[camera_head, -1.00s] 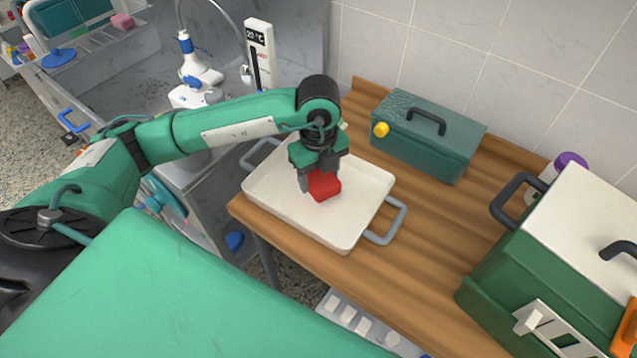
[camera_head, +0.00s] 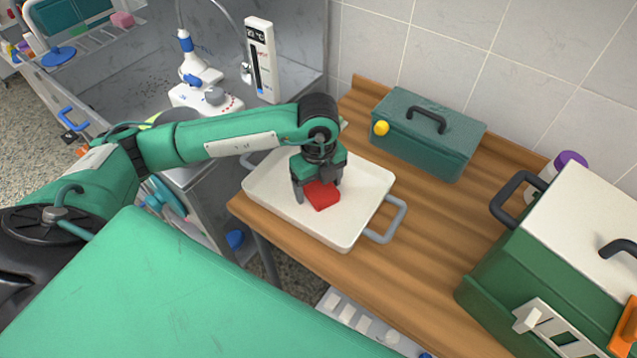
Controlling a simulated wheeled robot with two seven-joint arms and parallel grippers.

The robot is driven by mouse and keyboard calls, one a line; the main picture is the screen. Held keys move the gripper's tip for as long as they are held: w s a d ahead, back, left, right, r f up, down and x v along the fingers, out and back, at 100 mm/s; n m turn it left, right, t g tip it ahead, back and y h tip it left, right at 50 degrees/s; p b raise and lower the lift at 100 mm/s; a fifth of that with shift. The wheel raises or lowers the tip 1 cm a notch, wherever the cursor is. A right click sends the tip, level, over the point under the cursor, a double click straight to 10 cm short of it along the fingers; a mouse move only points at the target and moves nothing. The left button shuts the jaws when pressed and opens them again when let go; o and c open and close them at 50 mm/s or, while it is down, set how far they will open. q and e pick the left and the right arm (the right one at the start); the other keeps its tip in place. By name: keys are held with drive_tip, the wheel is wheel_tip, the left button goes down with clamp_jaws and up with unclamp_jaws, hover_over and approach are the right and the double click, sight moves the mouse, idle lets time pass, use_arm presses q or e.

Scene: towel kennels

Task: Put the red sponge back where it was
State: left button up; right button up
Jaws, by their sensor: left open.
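The red sponge (camera_head: 321,196) is in the white tray (camera_head: 347,228) with grey handles, near the tray's middle. My left gripper (camera_head: 318,197) comes down from above with its fingers around or just beside the sponge. The fingers are apart. The gripper hides the sponge's back part, and I cannot tell whether the sponge touches the tray floor. My right gripper is not in view.
The tray stands on a wooden counter (camera_head: 420,262). A teal toolbox (camera_head: 425,145) with a yellow knob stands behind it. A green case with a white lid (camera_head: 590,225) is at the right. A sink with a faucet is at the back left.

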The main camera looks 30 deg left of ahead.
sight(319, 184)
use_arm(q)
drive_tip(key=shift+r, duration=0.15)
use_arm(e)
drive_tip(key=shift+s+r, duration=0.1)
use_arm(q)
drive_tip(key=shift+r, duration=0.25)
wheel_tip(319, 184, up, 5)
drive_tip(key=shift+w+f+b, duration=0.1)
drive_tip(key=shift+b, duration=0.3)
wheel_tip(319, 184, up, 7)
drive_tip(key=shift+b, duration=0.3)
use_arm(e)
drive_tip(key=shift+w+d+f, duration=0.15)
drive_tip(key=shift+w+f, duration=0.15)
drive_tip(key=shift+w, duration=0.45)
use_arm(q)
drive_tip(key=shift+f, duration=0.15)
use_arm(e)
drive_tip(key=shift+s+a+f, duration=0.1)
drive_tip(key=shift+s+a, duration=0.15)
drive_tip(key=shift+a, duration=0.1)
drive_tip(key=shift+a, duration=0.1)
